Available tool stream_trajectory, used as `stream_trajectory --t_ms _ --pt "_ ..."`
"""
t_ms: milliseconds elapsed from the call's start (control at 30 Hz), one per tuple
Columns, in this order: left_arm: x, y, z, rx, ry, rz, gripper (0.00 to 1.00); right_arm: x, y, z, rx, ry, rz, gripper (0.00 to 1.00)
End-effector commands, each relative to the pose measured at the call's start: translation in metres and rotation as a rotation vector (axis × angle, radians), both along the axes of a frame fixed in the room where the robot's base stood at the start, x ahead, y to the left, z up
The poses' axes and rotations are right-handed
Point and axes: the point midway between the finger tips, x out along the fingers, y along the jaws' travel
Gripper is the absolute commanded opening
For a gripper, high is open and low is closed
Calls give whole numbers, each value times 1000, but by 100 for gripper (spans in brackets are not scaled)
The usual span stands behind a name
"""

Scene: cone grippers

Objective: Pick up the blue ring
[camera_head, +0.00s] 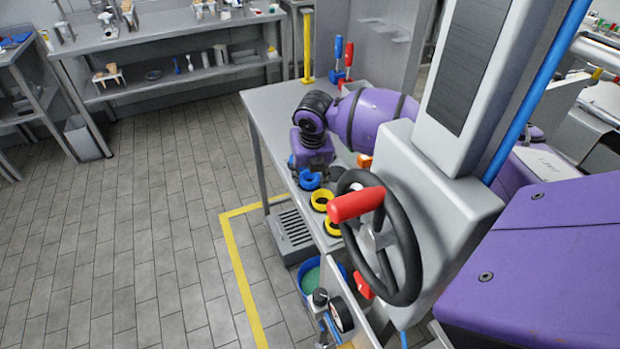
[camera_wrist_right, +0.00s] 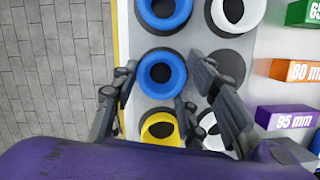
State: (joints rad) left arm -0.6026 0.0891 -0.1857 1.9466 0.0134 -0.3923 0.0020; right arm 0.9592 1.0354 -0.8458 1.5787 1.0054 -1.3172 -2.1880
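A blue ring (camera_wrist_right: 162,100) with a dark centre lies on the light grey surface in the right wrist view. A blue ring (camera_head: 308,182) also shows just below my right gripper in the head view. My right gripper (camera_head: 316,166) is open and empty. In the right wrist view its dark fingers (camera_wrist_right: 165,72) stand on either side of the blue ring, with space between them and it. Whether they are level with the ring is hard to tell. Another blue ring (camera_wrist_right: 164,27) sits above it in that view. My left gripper is not in view.
A yellow ring (camera_wrist_right: 146,131) and two white rings (camera_wrist_right: 226,30) are close by. Orange (camera_wrist_right: 296,71), green (camera_wrist_right: 305,13) and purple (camera_wrist_right: 284,119) blocks line the right. In the head view, a black wheel with a red handle (camera_head: 356,205) stands in front of the bench.

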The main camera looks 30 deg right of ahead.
Motion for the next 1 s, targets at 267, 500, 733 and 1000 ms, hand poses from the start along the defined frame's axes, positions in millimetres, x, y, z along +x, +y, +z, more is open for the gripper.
stream_trajectory --t_ms 267,500,733,1000 --pt "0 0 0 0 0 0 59 0 0 0 0 0 0 24" --pt "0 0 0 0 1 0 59 0 0 3 0 -1 0 24" --pt "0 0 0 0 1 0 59 2 0 28 0 -4 1 24" --pt "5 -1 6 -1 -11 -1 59 -29 24 80 -1 -6 5 24"
